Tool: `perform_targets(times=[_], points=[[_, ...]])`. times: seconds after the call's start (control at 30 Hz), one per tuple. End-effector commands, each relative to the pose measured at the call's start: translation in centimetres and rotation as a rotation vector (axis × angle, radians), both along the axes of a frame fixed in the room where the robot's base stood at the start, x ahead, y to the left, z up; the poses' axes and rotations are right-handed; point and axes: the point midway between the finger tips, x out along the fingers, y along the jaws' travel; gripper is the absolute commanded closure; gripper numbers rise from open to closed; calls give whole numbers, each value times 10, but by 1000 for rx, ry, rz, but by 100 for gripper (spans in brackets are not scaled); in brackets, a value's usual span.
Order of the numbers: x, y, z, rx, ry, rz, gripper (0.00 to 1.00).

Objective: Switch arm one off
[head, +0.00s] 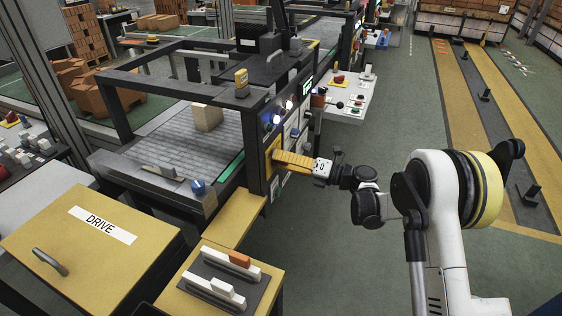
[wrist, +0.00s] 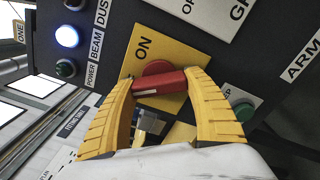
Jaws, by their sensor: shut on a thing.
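A red switch handle (wrist: 160,84) with a pale line along it sits in front of a round red base on a yellow plate (wrist: 180,48). The plate reads "ON" near the handle, and a partly cropped word starting "OF" shows beyond. My gripper's yellow fingers (wrist: 159,86) are closed on both ends of the handle. In the head view, my gripper (head: 278,157) reaches the front of the dark machine panel (head: 258,180), and its fingers hide the handle. A label starting "ARM" (wrist: 305,62) is on the panel at right, cut off by the frame.
A lit lamp (wrist: 66,36) and a dark green lamp (wrist: 66,69) are beside the plate. A green button (wrist: 243,112) is close to the right finger. A yellow DRIVE cabinet (head: 95,245) stands at front left. Green floor (head: 310,250) lies clear below my arm.

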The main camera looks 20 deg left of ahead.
Motion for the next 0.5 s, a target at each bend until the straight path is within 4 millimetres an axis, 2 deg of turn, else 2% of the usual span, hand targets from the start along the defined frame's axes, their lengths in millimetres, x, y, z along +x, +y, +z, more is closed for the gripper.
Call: perform_targets(times=[0.2,0.5], points=[[1,-1,-1,-10,-121,0,70],[1,-1,0,-16,-199,-1,70]])
